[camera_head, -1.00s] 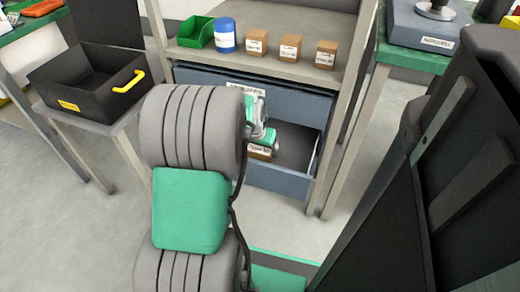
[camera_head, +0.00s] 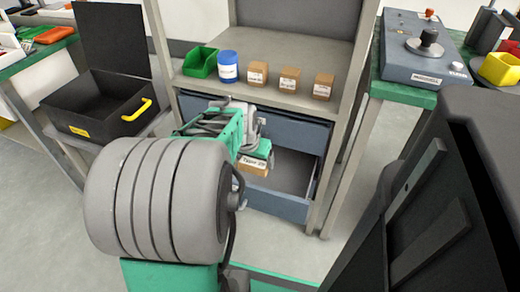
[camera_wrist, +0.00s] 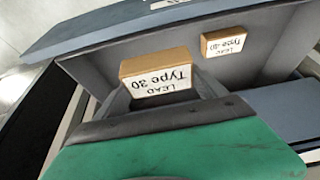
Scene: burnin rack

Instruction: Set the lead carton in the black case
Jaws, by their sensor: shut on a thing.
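My gripper (camera_head: 256,148) is shut on a small brown carton (camera_head: 254,168) with a white label, over the open drawer (camera_head: 292,180) of the grey-blue cabinet. In the wrist view the held carton (camera_wrist: 160,75) reads "LEAD Type 30" upside down, between my fingers. A second carton (camera_wrist: 224,42), labelled as lead Type 40, lies in the drawer in the wrist view; my arm hides it in the head view. The black case (camera_head: 112,128) stands at the left on a small table, lid raised, yellow handle in front. Its visible inside looks empty.
A green bin (camera_head: 200,62), a blue jar (camera_head: 228,67) and three brown cartons (camera_head: 289,80) stand on the shelf above the drawers. A rack post (camera_head: 160,50) stands between the case and the shelf. A grey instrument (camera_head: 425,50) sits on the right bench.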

